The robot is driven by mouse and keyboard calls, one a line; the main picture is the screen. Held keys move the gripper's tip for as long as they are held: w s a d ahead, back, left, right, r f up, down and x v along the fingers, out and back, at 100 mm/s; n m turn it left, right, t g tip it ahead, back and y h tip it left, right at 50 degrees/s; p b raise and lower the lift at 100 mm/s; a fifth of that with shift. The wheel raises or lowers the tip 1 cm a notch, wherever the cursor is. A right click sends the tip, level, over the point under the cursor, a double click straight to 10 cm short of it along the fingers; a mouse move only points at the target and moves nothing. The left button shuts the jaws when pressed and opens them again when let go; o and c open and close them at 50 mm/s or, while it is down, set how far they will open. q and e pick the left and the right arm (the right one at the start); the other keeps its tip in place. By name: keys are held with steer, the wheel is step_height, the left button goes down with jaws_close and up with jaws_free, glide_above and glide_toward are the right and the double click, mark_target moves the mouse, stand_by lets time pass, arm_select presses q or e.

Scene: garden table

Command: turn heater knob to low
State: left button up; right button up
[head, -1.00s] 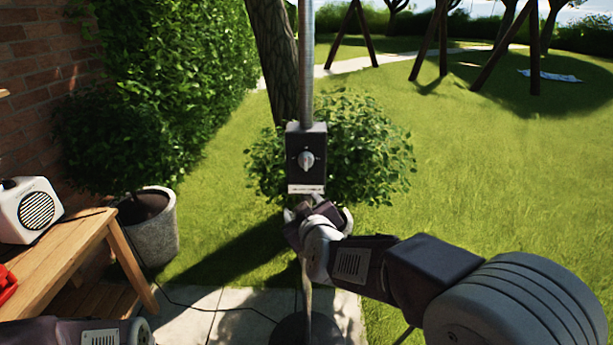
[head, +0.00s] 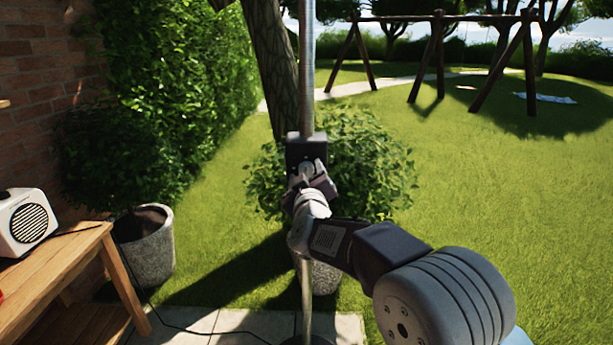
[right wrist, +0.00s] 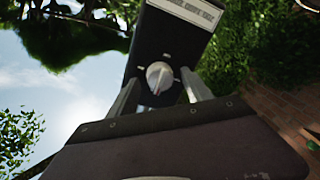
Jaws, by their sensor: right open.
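The heater's black control box (head: 302,146) is on a metal pole (head: 307,70) in the middle of the head view. Its light grey knob (right wrist: 160,77) shows in the right wrist view, between and just beyond my finger tips. In the head view my right gripper (head: 309,172) is in front of the box and covers most of its face and the knob. My right gripper (right wrist: 163,92) is open, with one finger on each side of the knob; I cannot tell whether they touch it. The pale label (right wrist: 188,10) on the box shows at the top of the wrist view. My left gripper is out of view.
A wooden table (head: 62,268) with a white speaker (head: 27,222) stands at the left. A potted bush (head: 365,165) is right behind the pole, and another grey pot (head: 145,250) stands by the table. A cable runs over the paving. Open lawn lies to the right.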

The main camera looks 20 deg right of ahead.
jaws_close()
steer(key=shift+f+m, duration=0.1)
steer(key=shift+m, duration=0.2)
steer(key=m+b, duration=0.2)
steer(key=m, duration=0.1)
steer(key=shift+m, duration=0.4)
steer(key=m+b, duration=0.2)
steer(key=m, duration=0.3)
steer(key=m+h+b, duration=0.1)
steer(key=m+b, duration=0.1)
steer(key=m, duration=0.3)
steer(key=shift+f+t, duration=0.2)
steer(key=shift+t, duration=0.1)
steer(key=shift+m+b, duration=0.6)
steer(key=shift+m, duration=1.6)
steer(key=shift+r, duration=0.1)
